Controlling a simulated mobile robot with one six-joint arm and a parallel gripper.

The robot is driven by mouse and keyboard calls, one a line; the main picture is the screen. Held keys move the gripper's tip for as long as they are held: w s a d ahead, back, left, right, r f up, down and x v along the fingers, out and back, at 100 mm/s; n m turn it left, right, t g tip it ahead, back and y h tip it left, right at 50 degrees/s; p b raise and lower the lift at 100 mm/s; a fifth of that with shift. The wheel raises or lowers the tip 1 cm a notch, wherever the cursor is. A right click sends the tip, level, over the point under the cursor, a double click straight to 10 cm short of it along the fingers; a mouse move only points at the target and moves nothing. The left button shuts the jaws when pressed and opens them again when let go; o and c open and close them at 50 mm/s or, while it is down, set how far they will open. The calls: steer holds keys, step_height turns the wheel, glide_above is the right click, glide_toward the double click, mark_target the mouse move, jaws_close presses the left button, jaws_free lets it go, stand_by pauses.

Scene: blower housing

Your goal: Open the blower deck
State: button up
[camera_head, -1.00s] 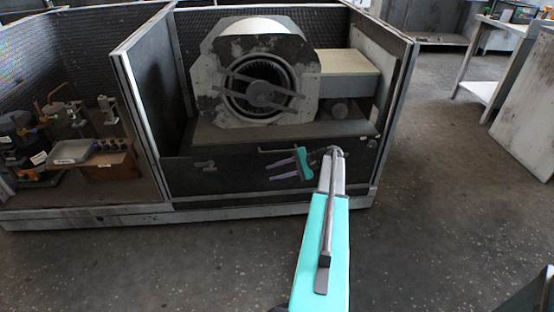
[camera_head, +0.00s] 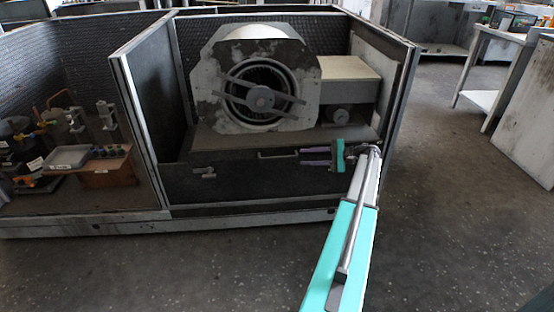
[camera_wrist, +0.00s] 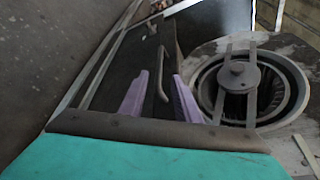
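The blower deck (camera_head: 225,143) carries a large grey blower (camera_head: 208,88) with a round fan opening. Its dark front panel (camera_head: 230,183) stands upright below the deck, with a thin bar handle (camera_head: 278,155) near its top edge. My gripper (camera_head: 301,157) is in front of the panel, just right of the handle, with two purple fingers apart and pointing left. In the wrist view, the handle (camera_wrist: 162,82) shows between the open fingers (camera_wrist: 160,76), lying beyond them; I cannot tell whether they touch it. Nothing is held.
A small latch-like fitting (camera_head: 204,171) sits at the panel's left. A left bay holds pumps and a wooden box (camera_head: 105,170). The housing's right post (camera_head: 402,100) stands close to my arm. Open floor (camera_head: 440,200) lies right; a white-topped bench (camera_head: 500,35) stands behind.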

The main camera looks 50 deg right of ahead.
mark_target(281, 158)
steer(key=b+x, duration=0.3)
steer(key=x, duration=1)
steer(key=shift+w+a+f+b, duration=0.1)
steer(key=shift+w+b, duration=0.1)
steer(key=shift+b, duration=0.15)
steer(key=shift+c, duration=0.2)
jaws_close()
